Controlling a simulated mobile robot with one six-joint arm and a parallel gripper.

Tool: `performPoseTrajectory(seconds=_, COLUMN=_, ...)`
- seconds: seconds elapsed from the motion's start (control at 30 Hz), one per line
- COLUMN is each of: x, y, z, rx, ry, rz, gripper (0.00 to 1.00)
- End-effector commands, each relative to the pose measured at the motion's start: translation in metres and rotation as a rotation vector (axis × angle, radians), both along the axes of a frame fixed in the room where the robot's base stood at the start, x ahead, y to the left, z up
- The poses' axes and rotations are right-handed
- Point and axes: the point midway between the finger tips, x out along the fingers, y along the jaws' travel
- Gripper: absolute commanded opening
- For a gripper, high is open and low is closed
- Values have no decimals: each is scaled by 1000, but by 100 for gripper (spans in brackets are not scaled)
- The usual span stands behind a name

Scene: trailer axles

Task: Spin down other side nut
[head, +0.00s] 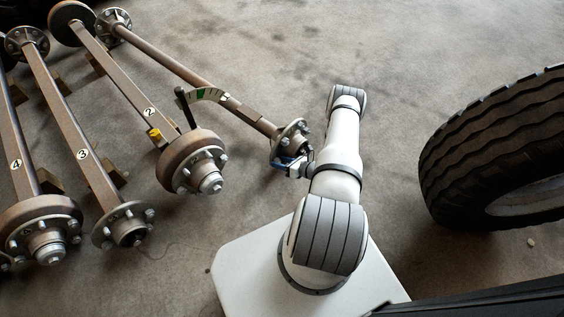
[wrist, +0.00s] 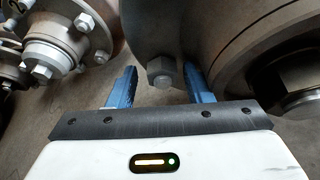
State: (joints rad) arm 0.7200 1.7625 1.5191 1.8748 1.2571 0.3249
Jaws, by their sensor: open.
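In the wrist view a hex nut with a stud end (wrist: 162,72) sits on a brown-grey round hub (wrist: 225,40). It lies between the two blue fingers of my gripper (wrist: 161,78), with a gap visible on both sides. My gripper is open and holds nothing. The arm and gripper hide part of that flange there, and I cannot make out the nut in that view.
Axles marked 2 (head: 130,85), 3 (head: 68,128) and 4 (head: 14,145) lie to the left. A large tyre (head: 490,140) is at right. Bare floor lies at the upper right.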

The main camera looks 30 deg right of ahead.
Motion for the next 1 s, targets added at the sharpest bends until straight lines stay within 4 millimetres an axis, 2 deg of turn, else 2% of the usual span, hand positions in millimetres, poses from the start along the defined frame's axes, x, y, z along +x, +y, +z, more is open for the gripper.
performPoseTrajectory(seconds=0.27, x=-6, y=-9, z=4, rx=-4, ry=1, rz=-10, gripper=54)
performPoseTrajectory(seconds=0.5, x=-37, y=-31, z=19, rx=-5, ry=-2, rz=-13, gripper=54)
performPoseTrajectory(seconds=0.7, x=-56, y=-41, z=27, rx=-4, ry=-1, rz=-8, gripper=54)
performPoseTrajectory(seconds=1.0, x=-61, y=-42, z=27, rx=-2, ry=-1, rz=-1, gripper=54)
